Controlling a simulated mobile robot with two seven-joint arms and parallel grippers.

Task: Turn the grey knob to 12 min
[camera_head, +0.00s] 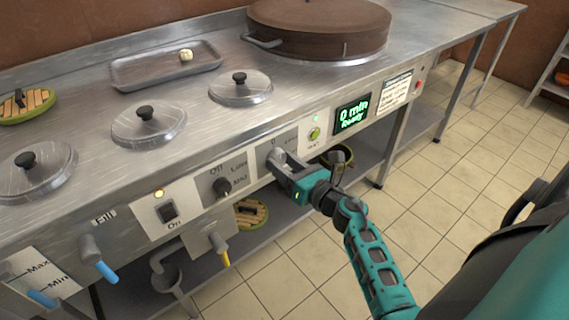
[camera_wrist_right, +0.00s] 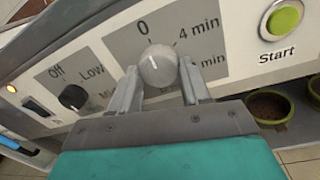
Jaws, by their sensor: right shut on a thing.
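The grey knob (camera_wrist_right: 158,66) is a round, light grey knob on a grey dial plate (camera_wrist_right: 205,42) in the right wrist view. The plate reads 0 above the knob and 4 min to its upper right; another min label at the right is partly hidden. My right gripper (camera_wrist_right: 160,85) is shut on the knob, one finger on each side. In the head view my right gripper (camera_head: 278,163) reaches the front panel and hides part of the knob. The green display (camera_head: 352,114) reads 0 min, Ready. My left gripper is not in view.
A black Off/Low/Mid knob (camera_head: 222,186) is left of the dial. A green Start button (camera_wrist_right: 285,20) is to its right. Lidded pots (camera_head: 148,124) sit in the counter (camera_head: 200,93) above. A green-rimmed pot (camera_wrist_right: 270,105) stands below the panel.

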